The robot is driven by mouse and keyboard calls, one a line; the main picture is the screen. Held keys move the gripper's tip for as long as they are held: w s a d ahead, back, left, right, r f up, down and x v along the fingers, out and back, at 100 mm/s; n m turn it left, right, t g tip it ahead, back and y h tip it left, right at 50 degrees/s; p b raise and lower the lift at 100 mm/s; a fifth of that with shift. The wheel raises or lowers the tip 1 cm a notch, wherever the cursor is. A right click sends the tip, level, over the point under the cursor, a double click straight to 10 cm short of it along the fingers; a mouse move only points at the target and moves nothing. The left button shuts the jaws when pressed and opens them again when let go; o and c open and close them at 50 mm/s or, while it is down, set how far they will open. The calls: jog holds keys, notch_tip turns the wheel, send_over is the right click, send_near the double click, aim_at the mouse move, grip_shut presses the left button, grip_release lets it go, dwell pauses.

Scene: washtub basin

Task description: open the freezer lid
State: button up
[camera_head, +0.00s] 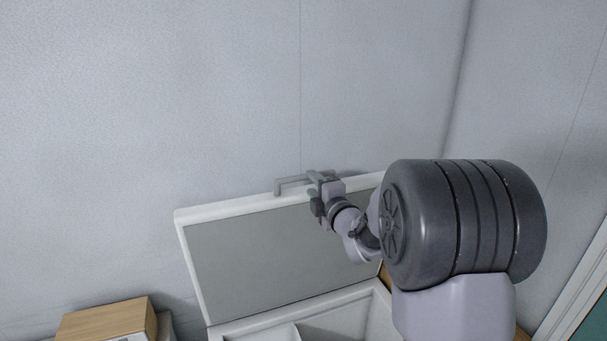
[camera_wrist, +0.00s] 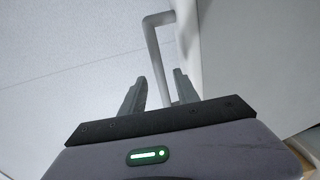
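The freezer lid (camera_head: 270,262) is raised and stands steeply tilted up near the wall, with its grey inner face and white rim showing. The freezer body (camera_head: 345,301) below it is open. The lid's grey handle (camera_head: 291,182) is on its top edge. My gripper (camera_head: 320,178) is at the right part of this handle. In the wrist view, the handle (camera_wrist: 153,52) runs down between the two fingers of my gripper (camera_wrist: 158,88). The fingers are spread, with gaps beside the bar. Contact at its lower end is hidden.
A wooden-topped box (camera_head: 107,318) stands left of the freezer. The pale wall (camera_head: 150,100) is close behind the lid. A door frame (camera_head: 575,295) is at the lower right. The freezer interior shows a divider and looks empty where visible.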

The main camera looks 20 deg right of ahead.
aim_at(307, 179)
jog(key=w, duration=0.5)
jog(key=shift+w+f+p, duration=0.15)
jog(key=shift+w+p, duration=0.15)
jog(key=shift+p, duration=0.1)
jog(key=shift+c, duration=0.3)
grip_shut()
jog(key=shift+f, duration=0.1)
dwell(0.6)
